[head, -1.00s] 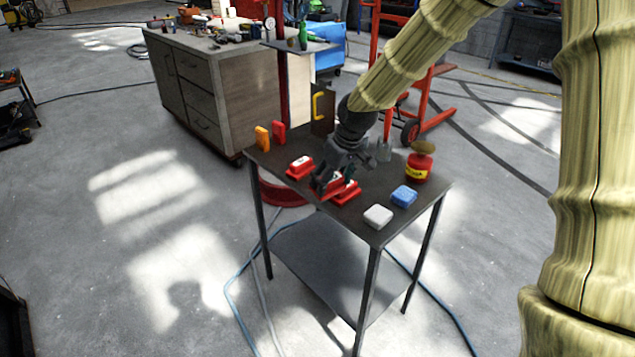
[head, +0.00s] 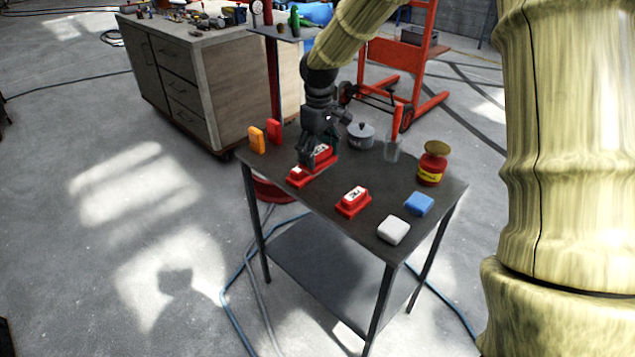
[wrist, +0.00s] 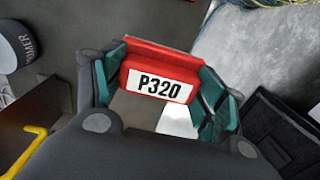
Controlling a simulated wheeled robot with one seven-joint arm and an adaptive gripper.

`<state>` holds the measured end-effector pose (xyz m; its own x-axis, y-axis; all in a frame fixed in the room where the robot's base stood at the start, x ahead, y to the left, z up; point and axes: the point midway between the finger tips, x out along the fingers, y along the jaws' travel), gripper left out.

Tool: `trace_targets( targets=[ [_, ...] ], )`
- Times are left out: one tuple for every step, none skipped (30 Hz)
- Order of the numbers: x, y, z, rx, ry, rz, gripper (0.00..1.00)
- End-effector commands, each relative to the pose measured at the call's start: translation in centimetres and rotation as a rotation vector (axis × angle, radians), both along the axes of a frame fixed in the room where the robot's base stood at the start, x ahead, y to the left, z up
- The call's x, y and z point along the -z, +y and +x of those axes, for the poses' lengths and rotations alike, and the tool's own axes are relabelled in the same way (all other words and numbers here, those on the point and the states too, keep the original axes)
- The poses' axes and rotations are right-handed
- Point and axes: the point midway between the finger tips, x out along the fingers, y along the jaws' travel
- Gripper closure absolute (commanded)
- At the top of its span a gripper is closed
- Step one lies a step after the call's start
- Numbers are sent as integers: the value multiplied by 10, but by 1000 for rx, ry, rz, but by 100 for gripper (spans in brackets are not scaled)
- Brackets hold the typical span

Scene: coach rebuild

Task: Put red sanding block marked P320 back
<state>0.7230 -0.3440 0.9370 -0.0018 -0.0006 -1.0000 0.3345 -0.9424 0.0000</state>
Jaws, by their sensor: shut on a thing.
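The red sanding block marked P320 (wrist: 160,82) shows in the wrist view between my gripper's teal-padded fingers (wrist: 160,92). Its white label faces the camera. In the head view my gripper (head: 318,160) is shut on this block (head: 325,154) over the left part of the dark table (head: 385,180). A second red block with a white label (head: 298,175) lies just in front of it; whether the two touch I cannot tell. A third red labelled block (head: 353,201) lies apart near the front edge.
An orange block (head: 257,140) and a red one (head: 274,131) stand at the left edge. A grey lidded pot (head: 361,135), a clear container (head: 392,148), a red tin (head: 432,165), a blue block (head: 419,203) and a white block (head: 393,230) are on the table.

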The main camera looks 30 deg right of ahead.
Motion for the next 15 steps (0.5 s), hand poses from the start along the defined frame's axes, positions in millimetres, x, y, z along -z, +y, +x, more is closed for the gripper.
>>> trace_targets(
  targets=[
    [6,-2,-2,4,2,0,48],
    [10,-3,-2,6,3,1,48],
    [16,-5,-3,7,3,1,48],
    [21,-5,-4,8,3,1,48],
    [26,-6,-4,9,3,1,48],
    [33,-6,-4,8,3,0,48],
    [37,-7,-4,8,3,0,48],
    [42,-7,-4,8,2,0,48],
    [48,-7,-4,9,1,1,48],
    [51,-6,-4,9,1,1,48],
    [53,-6,-4,9,1,1,48],
    [55,-6,-4,9,0,1,48],
    [57,-6,-3,9,-1,1,48],
    [59,-6,-3,9,-1,1,48],
    [62,-6,-3,8,0,1,48]
  ],
)
